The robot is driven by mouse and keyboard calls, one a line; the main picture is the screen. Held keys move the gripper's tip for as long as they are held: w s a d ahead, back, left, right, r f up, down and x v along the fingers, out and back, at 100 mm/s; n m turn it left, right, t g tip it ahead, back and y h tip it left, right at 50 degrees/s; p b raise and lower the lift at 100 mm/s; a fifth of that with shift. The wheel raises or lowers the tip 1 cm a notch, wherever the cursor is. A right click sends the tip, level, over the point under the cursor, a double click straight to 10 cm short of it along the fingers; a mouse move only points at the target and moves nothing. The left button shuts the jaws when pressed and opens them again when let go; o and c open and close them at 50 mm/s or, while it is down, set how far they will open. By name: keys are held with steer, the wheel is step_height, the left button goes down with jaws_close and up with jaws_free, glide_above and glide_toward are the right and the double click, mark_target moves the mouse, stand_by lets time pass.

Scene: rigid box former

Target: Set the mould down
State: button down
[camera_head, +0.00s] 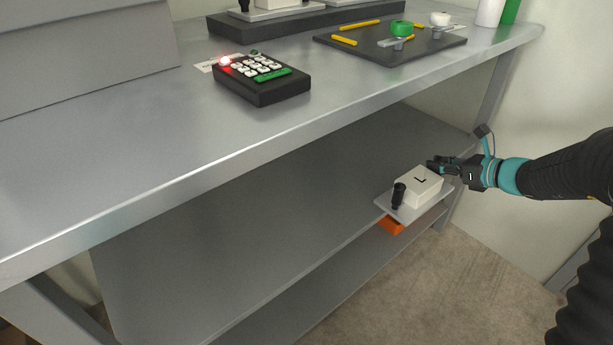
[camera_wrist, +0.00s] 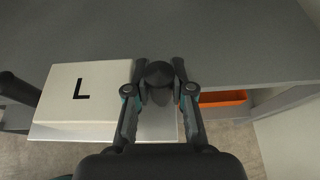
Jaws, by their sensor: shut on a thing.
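The mould is a white block marked L (camera_head: 418,186) on a thin grey plate with a black knob at its near end. It is at the right end of the lower shelf (camera_head: 290,210), and its plate overlaps the shelf's front edge in the head view. My gripper (camera_head: 440,166) reaches in from the right and is shut on the mould's far black knob. The wrist view shows the fingers (camera_wrist: 160,85) on either side of this dark round knob, with the L block (camera_wrist: 82,92) to their left. I cannot tell whether the plate touches the shelf.
An orange bin (camera_head: 391,225) shows below the mould, and also in the wrist view (camera_wrist: 222,99). The workbench top (camera_head: 130,150) is above the shelf, with a black keypad (camera_head: 262,80) and a dark tray (camera_head: 385,48). The shelf left of the mould is clear.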

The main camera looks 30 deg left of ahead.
mark_target(419, 184)
steer(key=a+r+b, duration=0.2)
steer(key=a+r, duration=0.6)
steer(key=shift+y, duration=0.3)
steer(key=shift+s+a+f+b, duration=0.6)
steer(key=shift+s+a+f, duration=0.15)
steer(key=shift+a+f, duration=1.1)
steer(key=shift+s+a+f+b, duration=0.65)
steer(key=shift+s+a+f, duration=0.15)
steer(key=shift+a+f, duration=1)
steer(key=shift+s+a+f+b, duration=0.6)
steer(key=shift+s+a+f, duration=0.15)
steer(key=shift+a+f, duration=1.1)
steer(key=shift+d+f, duration=0.15)
steer(key=shift+f, duration=0.05)
steer(key=c, duration=1)
jaws_free()
steer(key=shift+f, duration=0.15)
steer(key=p+v, duration=0.1)
steer(key=v, duration=1.1)
steer(key=shift+r, duration=0.2)
steer(key=shift+n, duration=0.3)
